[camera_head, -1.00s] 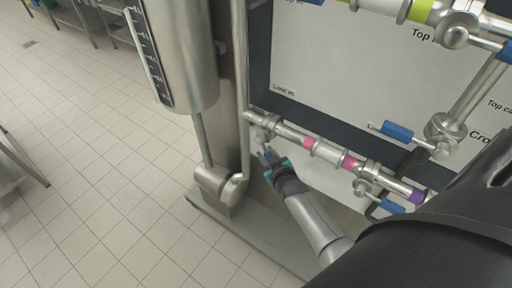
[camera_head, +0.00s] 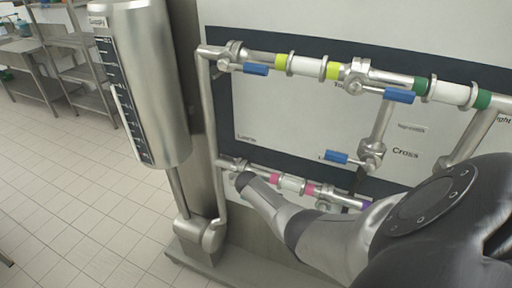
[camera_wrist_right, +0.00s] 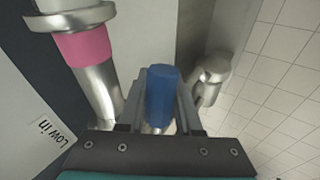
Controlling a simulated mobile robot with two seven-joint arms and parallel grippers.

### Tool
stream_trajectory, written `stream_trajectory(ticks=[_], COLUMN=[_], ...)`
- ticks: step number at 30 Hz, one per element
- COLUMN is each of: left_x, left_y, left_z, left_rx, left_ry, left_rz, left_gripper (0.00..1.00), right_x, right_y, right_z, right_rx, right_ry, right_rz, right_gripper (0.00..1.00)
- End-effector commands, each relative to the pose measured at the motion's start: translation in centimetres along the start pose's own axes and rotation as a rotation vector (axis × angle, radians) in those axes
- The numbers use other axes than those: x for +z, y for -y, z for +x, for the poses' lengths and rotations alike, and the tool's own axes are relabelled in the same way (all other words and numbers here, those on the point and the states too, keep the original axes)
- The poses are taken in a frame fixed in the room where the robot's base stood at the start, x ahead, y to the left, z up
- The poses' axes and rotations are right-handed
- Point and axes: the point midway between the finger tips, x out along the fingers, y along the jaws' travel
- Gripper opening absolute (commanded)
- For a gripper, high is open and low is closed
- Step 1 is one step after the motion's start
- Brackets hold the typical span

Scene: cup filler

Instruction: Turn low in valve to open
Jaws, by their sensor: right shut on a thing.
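My right gripper (camera_wrist_right: 162,80) has its two fingers on either side of a blue valve handle (camera_wrist_right: 160,92), shut on it, in the right wrist view. A white label reading "Low in" (camera_wrist_right: 50,135) is on the panel to the left of it. In the head view my right arm reaches to the left end of the lower pipe (camera_head: 291,183), near the "Low in" valve. The arm hides that handle and most of the gripper there. My left gripper is not in view.
A tall metal tank (camera_head: 142,85) with a scale stands left of the panel. Other blue handles sit on the upper pipe (camera_head: 305,65) and on the crossing pipe's valve (camera_head: 337,157). Open tiled floor (camera_head: 70,190) lies to the left.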

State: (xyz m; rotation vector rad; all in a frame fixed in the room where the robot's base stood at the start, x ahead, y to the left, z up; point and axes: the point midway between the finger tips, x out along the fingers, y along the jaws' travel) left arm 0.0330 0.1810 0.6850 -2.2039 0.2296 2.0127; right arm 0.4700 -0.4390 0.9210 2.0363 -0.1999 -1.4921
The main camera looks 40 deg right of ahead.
Motion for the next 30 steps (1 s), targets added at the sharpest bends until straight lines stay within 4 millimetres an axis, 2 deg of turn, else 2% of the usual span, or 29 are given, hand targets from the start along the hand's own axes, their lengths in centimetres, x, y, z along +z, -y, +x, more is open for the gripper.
stream_trajectory(ticks=[10, 28, 29, 30], left_x=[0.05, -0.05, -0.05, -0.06], left_y=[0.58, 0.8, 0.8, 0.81], left_z=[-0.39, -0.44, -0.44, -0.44], left_rx=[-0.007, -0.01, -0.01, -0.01], left_ry=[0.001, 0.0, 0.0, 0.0], left_rz=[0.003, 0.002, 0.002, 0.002], left_gripper=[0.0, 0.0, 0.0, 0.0], right_x=[0.16, 0.2, 0.2, 0.19], right_y=[-1.02, -1.2, -1.2, -1.2], right_z=[-0.98, -1.2, -1.2, -1.2], right_rx=[0.003, 0.004, 0.004, 0.004], right_ry=[0.142, 0.173, 0.173, 0.173], right_rz=[-0.094, -0.116, -0.116, -0.116], right_gripper=[0.0, 0.0, 0.35, 0.4])
